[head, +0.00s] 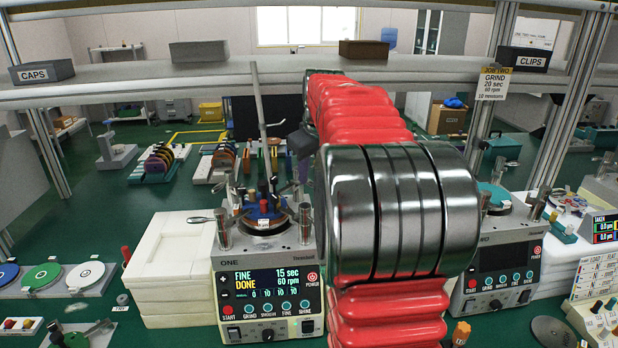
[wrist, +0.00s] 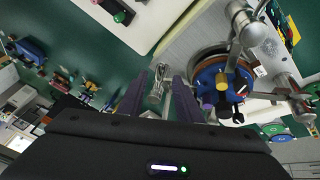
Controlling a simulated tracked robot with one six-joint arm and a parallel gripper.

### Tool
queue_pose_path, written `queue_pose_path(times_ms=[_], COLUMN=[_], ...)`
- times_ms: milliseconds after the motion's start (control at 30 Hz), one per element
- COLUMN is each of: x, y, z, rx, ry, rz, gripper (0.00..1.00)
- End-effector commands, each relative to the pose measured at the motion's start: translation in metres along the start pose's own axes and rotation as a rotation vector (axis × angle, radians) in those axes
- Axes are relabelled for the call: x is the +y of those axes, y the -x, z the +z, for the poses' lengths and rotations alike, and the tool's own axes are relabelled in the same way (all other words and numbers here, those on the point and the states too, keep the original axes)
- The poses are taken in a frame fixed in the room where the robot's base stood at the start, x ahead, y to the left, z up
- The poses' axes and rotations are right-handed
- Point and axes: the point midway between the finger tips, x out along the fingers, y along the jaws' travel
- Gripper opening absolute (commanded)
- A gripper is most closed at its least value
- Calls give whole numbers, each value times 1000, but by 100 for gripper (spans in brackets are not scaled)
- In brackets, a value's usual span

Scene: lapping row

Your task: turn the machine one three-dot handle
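Machine one (head: 268,262) stands left of centre in the head view. Its screen reads FINE, DONE, 15 sec, 60 rpm. Upright metal posts stand at its top, one at the left (head: 223,229) and one at the right (head: 305,224). I cannot make out dots on them. In the wrist view my gripper (wrist: 158,92) has its two purple-grey fingers apart. A shiny metal post (wrist: 159,80) shows between the fingertips, and I cannot tell whether they touch it. The machine's blue round plate (wrist: 210,76) lies right of the fingers. My arm hides much of the head view.
A white block stack (head: 170,270) stands left of machine one. A second machine (head: 505,262) stands to the right, partly behind my arm. Coloured discs (head: 88,277) lie at the left. A shelf (head: 130,92) crosses above the machines.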

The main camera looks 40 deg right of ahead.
Motion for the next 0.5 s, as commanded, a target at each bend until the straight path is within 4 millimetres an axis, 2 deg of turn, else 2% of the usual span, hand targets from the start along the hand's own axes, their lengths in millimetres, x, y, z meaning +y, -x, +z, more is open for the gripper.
queue_pose_path(times_ms=[100,200,500], x=[0,0,0], y=[-16,-24,-28], z=[0,0,0], rx=[-2,-1,1], ry=[0,0,0], rz=[-1,-1,0], gripper=[32,32,32])
